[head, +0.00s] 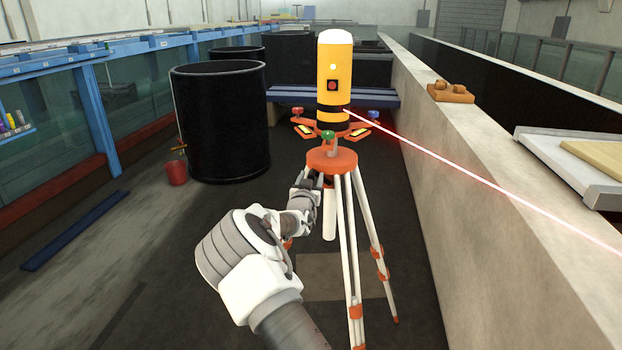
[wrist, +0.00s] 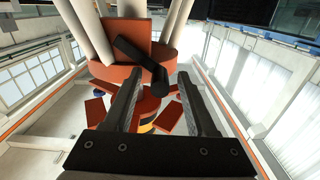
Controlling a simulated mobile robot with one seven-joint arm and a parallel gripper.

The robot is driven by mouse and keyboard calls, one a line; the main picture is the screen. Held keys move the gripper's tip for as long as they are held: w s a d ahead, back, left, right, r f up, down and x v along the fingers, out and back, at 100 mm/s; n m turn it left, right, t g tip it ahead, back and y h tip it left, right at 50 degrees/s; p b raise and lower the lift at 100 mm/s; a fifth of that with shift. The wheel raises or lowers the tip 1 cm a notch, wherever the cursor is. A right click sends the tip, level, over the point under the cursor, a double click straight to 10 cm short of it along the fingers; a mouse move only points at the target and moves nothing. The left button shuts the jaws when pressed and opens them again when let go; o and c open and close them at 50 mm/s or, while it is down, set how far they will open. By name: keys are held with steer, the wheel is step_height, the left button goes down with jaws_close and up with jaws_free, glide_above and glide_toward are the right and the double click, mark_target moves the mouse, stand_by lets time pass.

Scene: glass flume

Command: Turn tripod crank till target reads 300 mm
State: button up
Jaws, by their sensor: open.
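A yellow laser level (head: 334,75) with a white cap stands upright on a tripod (head: 331,160) with an orange head and pale legs. The tripod head also shows upside down in the wrist view (wrist: 165,52). A black crank (wrist: 136,55) sticks out from the head, its end between my fingertips in the picture. My gripper (wrist: 160,76) is open, with a black finger on each side of the crank's end; I cannot tell whether they touch it. In the head view my wrist hides most of the crank side. The target and its reading are not visible.
A red beam runs right along a concrete wall (head: 480,150) close to the tripod. A brown block (head: 450,92) lies on the wall. A blue bar (head: 75,231) lies on otherwise open floor.

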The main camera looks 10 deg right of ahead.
jaws_close()
stand_by(1.4)
